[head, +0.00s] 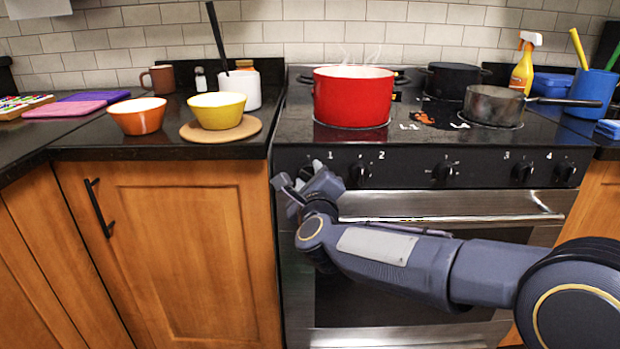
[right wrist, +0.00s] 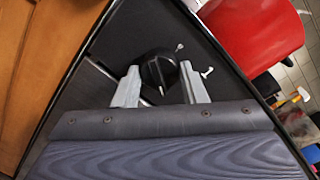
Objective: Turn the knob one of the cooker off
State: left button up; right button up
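Knob one (right wrist: 158,72) is a round black knob with a white pointer mark, on the black front panel of the cooker (head: 465,172). In the head view my right gripper (head: 294,184) hides it, just left of the printed "1". In the right wrist view my right gripper (right wrist: 159,66) has its two pale fingers apart, one on each side of the knob, close to its edges. I cannot tell whether they touch it. A steaming red pot (head: 352,97) stands on the front left burner above. My left gripper is not in view.
Knob two (head: 360,172) is right of my gripper, with further knobs along the panel. The oven door handle (head: 450,220) runs below. A grey saucepan (head: 493,104) and a black pot (head: 452,78) stand on the cooktop. An orange bowl (head: 138,115) and yellow bowl (head: 217,108) are on the left counter.

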jog(key=shift+c, duration=0.7)
